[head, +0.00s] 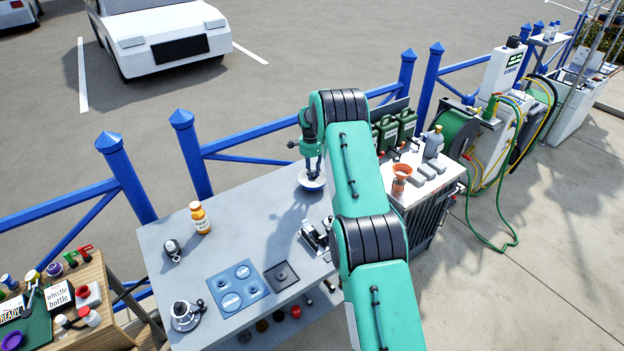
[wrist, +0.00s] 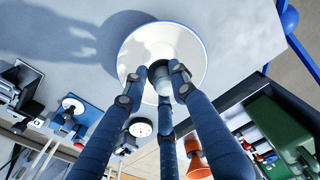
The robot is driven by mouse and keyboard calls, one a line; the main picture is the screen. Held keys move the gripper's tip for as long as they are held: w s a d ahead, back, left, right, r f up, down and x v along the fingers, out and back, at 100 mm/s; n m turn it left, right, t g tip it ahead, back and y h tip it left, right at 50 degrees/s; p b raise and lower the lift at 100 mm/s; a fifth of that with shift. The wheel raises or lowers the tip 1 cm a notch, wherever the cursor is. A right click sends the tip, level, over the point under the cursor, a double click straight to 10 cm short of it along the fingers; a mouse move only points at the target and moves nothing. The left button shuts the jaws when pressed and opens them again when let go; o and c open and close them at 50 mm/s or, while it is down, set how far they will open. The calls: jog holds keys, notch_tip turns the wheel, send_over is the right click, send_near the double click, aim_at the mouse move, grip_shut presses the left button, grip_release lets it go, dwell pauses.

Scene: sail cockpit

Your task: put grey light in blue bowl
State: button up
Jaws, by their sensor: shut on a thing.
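The blue bowl (head: 303,183) stands on the grey table below my gripper (head: 313,168). It has a white inside and a blue rim, and shows large in the wrist view (wrist: 196,47). My gripper (wrist: 158,76) is shut on a small pale grey thing, the grey light (wrist: 162,88), mostly hidden by the fingers. In the wrist view the fingertips and the light overlap the bowl. I cannot tell whether the light touches the bowl.
An orange-capped bottle (head: 200,218), a small grey-and-black item (head: 172,249), a blue panel (head: 238,288) and a dark square plate (head: 282,277) are on the table (head: 255,225). A cart with an orange funnel (head: 401,177) stands right. A blue fence (head: 250,142) runs behind.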

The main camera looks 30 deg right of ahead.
jog(key=shift+f, duration=1.85)
jog(key=shift+f, duration=0.15)
jog(key=o, duration=1.1)
jog(key=shift+o, duration=0.2)
jog(key=r, duration=1.2)
jog(key=shift+s+a+r, duration=0.15)
jog(key=shift+s+a, duration=0.05)
jog(key=shift+a, duration=0.15)
jog(key=shift+r, duration=0.1)
